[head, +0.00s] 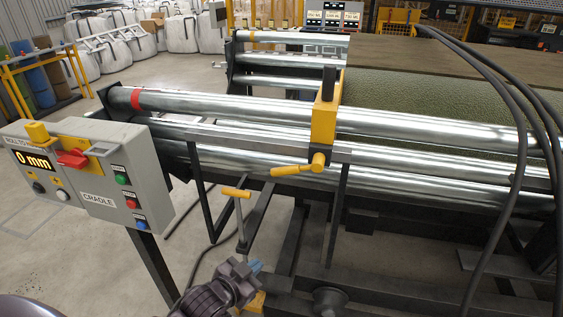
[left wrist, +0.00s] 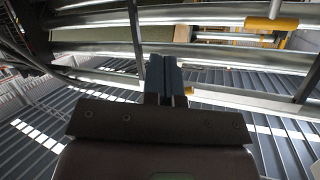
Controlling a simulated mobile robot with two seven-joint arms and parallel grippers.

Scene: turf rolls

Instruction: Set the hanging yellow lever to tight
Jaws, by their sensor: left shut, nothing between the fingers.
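A yellow lever (head: 297,169) hangs under the yellow block (head: 324,112) clamped on the steel rail. It lies nearly level, its handle reaching left from a round yellow hub. No tight marking is readable near it. My left gripper (head: 256,266) is below and left of the lever, apart from it, with blue fingertips shut and empty. In the left wrist view the shut fingers (left wrist: 164,78) point toward the rollers. A yellow handle (left wrist: 272,23) shows at upper right there; I cannot tell which handle it is. My right gripper is not in view.
Another yellow handle (head: 236,193) tops a thin rod left of the lever. A grey control box (head: 95,175) reading 0 mm stands at left. Shiny rollers (head: 215,108) run across, with dark frame bars below. Black hoses (head: 515,150) hang at right. Floor at left is open.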

